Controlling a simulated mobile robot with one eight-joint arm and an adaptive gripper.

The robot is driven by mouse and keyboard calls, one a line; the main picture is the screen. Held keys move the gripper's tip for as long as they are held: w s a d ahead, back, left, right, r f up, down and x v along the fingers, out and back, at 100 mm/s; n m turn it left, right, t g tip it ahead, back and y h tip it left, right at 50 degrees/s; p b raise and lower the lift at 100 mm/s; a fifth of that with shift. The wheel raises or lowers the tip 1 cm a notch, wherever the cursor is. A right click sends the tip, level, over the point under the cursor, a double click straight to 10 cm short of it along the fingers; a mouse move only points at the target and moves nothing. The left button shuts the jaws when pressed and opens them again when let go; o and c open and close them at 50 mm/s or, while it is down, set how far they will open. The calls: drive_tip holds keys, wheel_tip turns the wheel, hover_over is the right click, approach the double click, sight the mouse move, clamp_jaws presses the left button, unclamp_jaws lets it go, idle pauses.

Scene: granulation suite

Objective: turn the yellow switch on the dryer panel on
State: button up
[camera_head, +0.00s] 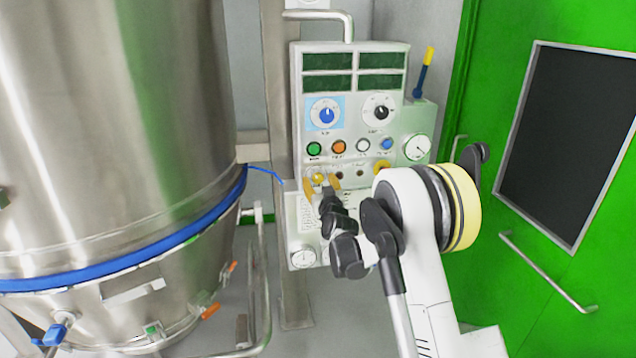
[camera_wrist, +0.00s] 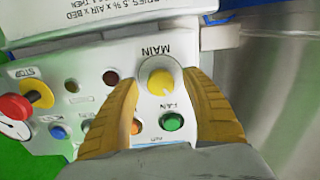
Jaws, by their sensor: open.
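The dryer panel (camera_head: 353,130) is a pale box on a post in the head view. Its yellow switch (camera_head: 318,179), at the lower left of the panel, shows partly between my fingers. In the wrist view the yellow switch (camera_wrist: 160,80) is a round knob on a white plate marked MAIN, seen upside down. Its exact setting is hard to tell. My gripper (camera_head: 321,187) is open at the panel, with one tan finger on each side of the knob. In the wrist view a gap shows between the knob and the fingers of my gripper (camera_wrist: 162,86).
A green button (camera_wrist: 171,122) marked FAN and an orange button lie close to the fingers. A red stop button (camera_wrist: 14,107) with a yellow collar is farther left. A big steel vessel (camera_head: 120,130) stands left of the panel, a green door (camera_head: 480,130) right.

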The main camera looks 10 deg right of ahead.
drive_tip(key=shift+w, duration=0.45)
drive_tip(key=c, duration=1.2)
drive_tip(key=m+b, duration=0.1)
drive_tip(key=m, duration=0.4)
drive_tip(key=shift+m, duration=0.3)
drive_tip(key=m+b, duration=0.1)
drive_tip(key=m, duration=0.5)
drive_tip(key=shift+r+m, duration=0.1)
drive_tip(key=shift+m, duration=0.2)
